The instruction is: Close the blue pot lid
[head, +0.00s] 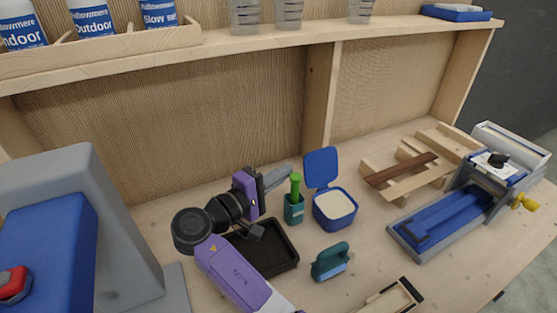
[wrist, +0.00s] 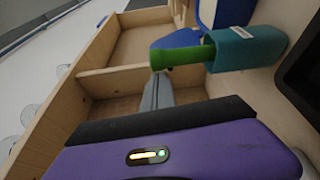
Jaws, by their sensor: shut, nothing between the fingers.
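The blue pot (head: 335,212) stands on the bench and holds a pale filling. Its blue lid (head: 321,167) is open, standing up at the back of the pot. In the wrist view, part of the lid (wrist: 180,39) and part of the pot (wrist: 236,12) show behind a teal holder. My gripper (head: 287,173) is to the left of the lid, apart from it, its grey fingers pointing toward the lid side. In the wrist view, my gripper (wrist: 158,80) has its fingers together with nothing between them.
The teal holder (head: 294,209) with a green handle (head: 295,184) stands between my gripper and the pot. A black tray (head: 275,252) lies under my arm. A teal clamp-like object (head: 330,262) is in front of the pot. A wooden frame (head: 410,170) is to the right.

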